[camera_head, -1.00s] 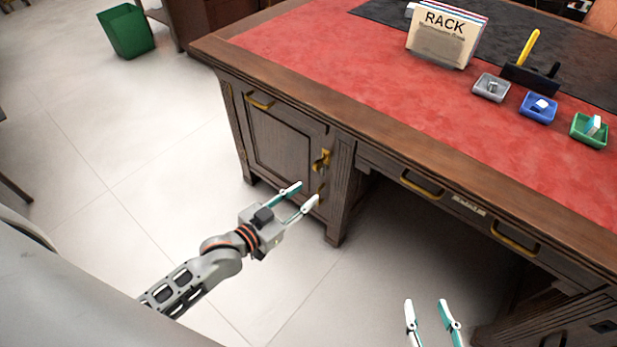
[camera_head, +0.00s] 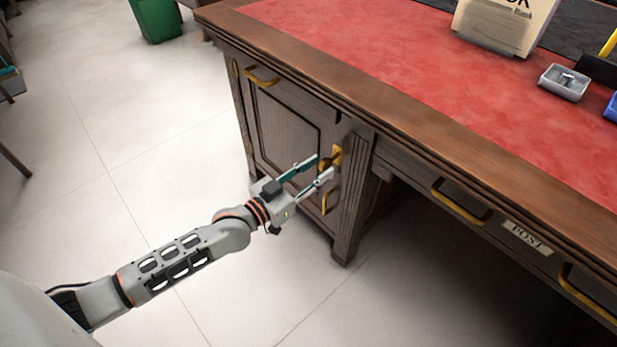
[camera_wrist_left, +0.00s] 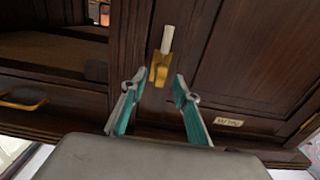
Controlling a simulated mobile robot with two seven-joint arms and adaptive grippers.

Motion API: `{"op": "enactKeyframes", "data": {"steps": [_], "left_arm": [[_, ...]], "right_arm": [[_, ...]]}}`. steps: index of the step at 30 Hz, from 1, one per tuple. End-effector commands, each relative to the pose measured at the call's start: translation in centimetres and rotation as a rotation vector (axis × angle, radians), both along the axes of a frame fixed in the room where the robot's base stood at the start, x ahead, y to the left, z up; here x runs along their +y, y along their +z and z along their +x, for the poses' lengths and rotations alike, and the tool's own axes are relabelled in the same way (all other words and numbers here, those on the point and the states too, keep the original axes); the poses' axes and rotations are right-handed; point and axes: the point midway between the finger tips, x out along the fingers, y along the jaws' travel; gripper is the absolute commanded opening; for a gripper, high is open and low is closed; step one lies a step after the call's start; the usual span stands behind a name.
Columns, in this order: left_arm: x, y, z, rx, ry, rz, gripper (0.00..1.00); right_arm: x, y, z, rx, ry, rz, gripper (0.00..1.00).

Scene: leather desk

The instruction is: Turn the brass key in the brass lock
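The brass lock (camera_head: 338,153) is on the right side of the desk's cabinet door, near the corner post. The brass key cannot be clearly told apart from it. In the left wrist view a brass piece (camera_wrist_left: 158,72) shows between and just beyond my fingertips; I cannot tell which part is key. My left gripper (camera_head: 324,167) is open in front of the lock, fingers pointing at it, and partly covers it. In the left wrist view the gripper (camera_wrist_left: 160,79) has a clear gap between its fingers and holds nothing. My right gripper is out of view.
A brass door pull (camera_head: 328,201) sits just below the lock. The desk's overhanging edge (camera_head: 330,86) runs above. The floor (camera_head: 150,200) around my left arm is clear; a green bin (camera_head: 157,18) stands far back.

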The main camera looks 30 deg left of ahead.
Motion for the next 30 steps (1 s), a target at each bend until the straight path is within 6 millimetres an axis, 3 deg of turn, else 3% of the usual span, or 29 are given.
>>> {"op": "enactKeyframes", "data": {"steps": [9, 19, 20, 23, 30], "left_arm": [[-1.1, -0.4, 3.0, 0.005, 0.0, 0.0, 0.31], [-1.3, -0.1, 3.4, 0.002, 0.0, 0.001, 0.31], [-1.3, -0.1, 3.4, 0.002, 0.0, 0.001, 0.28], [-1.3, -0.1, 3.4, 0.002, 0.0, 0.001, 0.02], [-1.3, -0.1, 3.4, 0.003, 0.0, 0.001, 0.0]], "right_arm": [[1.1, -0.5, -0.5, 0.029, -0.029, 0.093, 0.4], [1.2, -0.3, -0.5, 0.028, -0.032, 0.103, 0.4], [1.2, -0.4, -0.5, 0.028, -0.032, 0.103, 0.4], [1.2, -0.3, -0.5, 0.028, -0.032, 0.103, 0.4], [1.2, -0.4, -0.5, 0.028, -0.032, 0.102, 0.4]]}}
